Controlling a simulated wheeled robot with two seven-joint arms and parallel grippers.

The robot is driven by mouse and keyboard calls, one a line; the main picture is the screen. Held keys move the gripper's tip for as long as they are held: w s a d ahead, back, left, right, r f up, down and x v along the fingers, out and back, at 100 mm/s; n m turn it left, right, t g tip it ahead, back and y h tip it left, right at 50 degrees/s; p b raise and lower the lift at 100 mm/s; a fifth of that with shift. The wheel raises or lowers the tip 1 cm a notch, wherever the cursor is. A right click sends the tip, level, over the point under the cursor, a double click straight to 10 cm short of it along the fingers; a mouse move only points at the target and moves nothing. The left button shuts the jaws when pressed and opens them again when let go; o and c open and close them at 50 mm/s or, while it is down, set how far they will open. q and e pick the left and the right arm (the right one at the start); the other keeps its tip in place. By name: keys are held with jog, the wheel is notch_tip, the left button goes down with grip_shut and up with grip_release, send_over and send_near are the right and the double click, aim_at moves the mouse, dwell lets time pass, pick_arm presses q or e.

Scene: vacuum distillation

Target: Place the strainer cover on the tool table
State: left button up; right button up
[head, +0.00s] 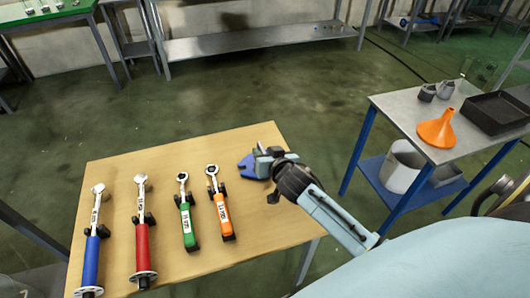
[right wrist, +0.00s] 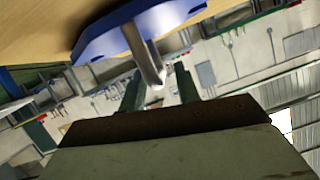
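The strainer cover (head: 247,166) is blue and lies at the right part of the wooden tool table (head: 255,222), right of the orange-handled wrench. In the right wrist view the cover (right wrist: 100,38) shows as a blue plate with a grey bar-like handle (right wrist: 145,55), close against the wooden surface. My right gripper (head: 265,160) is at the cover and hides part of it in the head view. Its two fingers (right wrist: 158,88) stand apart on either side of the handle's end, with visible gaps. My left gripper is not in view.
Wrenches with blue (head: 91,262), red (head: 142,247), green (head: 188,226) and orange (head: 222,215) handles lie left of the cover. A metal side table (head: 415,112) at right holds an orange funnel (head: 437,129) and a black tray (head: 494,113). Bare wood lies in front of the cover.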

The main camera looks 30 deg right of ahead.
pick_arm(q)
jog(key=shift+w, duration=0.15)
pick_arm(e)
jog(key=shift+r, duration=0.15)
